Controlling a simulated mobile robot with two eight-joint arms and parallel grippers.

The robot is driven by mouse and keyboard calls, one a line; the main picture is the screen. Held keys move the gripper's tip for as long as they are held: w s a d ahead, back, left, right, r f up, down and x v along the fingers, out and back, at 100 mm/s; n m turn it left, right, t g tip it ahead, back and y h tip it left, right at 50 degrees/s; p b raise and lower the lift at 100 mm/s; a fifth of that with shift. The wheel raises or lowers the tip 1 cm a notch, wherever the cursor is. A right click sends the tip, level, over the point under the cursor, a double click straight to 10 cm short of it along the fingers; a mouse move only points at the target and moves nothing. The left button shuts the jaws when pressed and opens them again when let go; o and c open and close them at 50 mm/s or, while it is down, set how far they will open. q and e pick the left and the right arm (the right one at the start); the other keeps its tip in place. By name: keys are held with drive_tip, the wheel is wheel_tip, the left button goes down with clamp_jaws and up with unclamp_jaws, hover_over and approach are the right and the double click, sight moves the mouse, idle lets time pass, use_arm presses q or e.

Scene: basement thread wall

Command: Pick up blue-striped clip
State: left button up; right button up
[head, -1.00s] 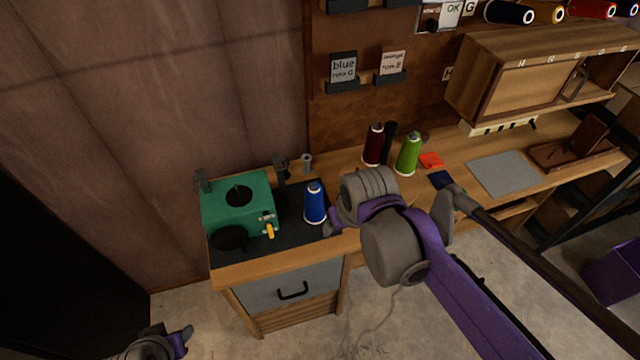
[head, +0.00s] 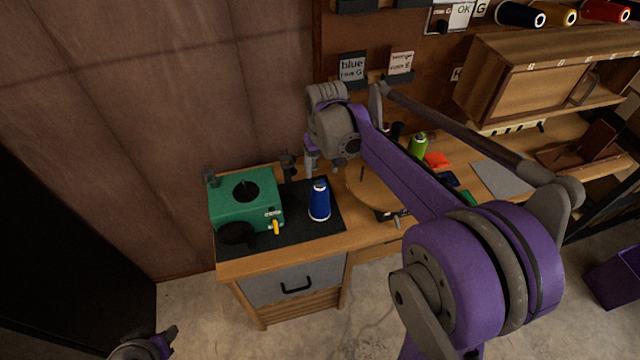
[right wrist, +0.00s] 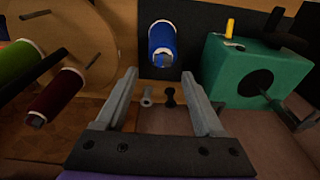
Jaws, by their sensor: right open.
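I cannot make out a blue-striped clip in either view. My right gripper (head: 311,165) is above the back of the bench, behind the blue thread cone (head: 319,201). In the right wrist view its two fingers (right wrist: 165,92) are apart with nothing held. Between them, below, show a small grey peg-like piece (right wrist: 147,97) and a small black piece (right wrist: 170,97). The blue cone (right wrist: 162,45) stands beyond the fingertips. My left gripper (head: 150,347) is low at the bottom left, only partly seen; its jaws are unclear.
A green machine (head: 246,202) with a yellow lever stands left of the cone on a dark mat (head: 300,235). A round wooden piece (head: 372,196), a green cone (head: 417,146) and a grey sheet (head: 503,180) lie to the right. A wall board holds cards (head: 352,66).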

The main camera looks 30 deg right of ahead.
sight(320, 183)
drive_tip(key=f, duration=0.5)
drive_tip(key=shift+w+a, duration=0.2)
drive_tip(key=c, duration=1.1)
drive_tip(key=shift+s, duration=0.1)
clamp_jaws()
